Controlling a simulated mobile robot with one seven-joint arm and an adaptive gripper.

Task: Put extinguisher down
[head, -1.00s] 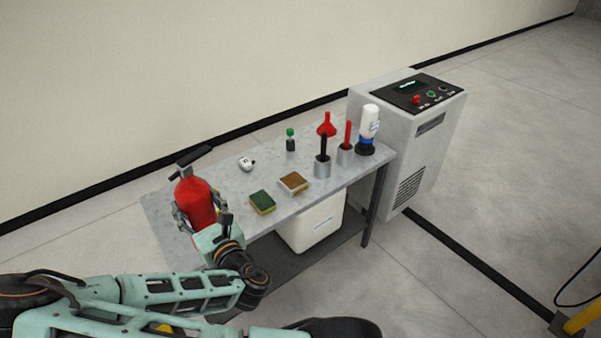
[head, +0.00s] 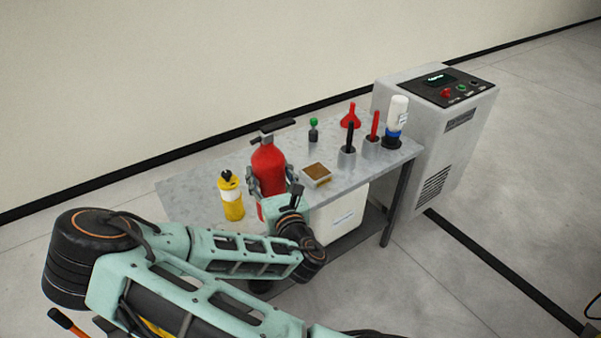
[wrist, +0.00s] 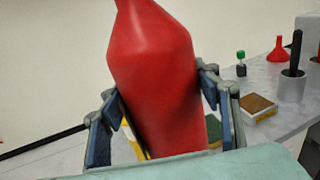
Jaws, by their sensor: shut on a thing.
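The red fire extinguisher (head: 268,165) with a black handle is upright in the head view, at the front half of the grey table (head: 190,188). My gripper (head: 268,188) is shut on its body, with a finger on each side. In the wrist view the red extinguisher (wrist: 155,80) fills the middle, leaning slightly, between the fingers of my gripper (wrist: 160,105). Its base is hidden by my wrist, so I cannot tell if it touches the table.
A yellow bottle (head: 231,198) stands left of the extinguisher. A brown-topped sponge (head: 317,174) lies close on its right. A green sponge (wrist: 213,130) shows behind it. Cups, a red funnel (head: 350,116) and a white bottle (head: 397,118) stand at right. The table's left end is clear.

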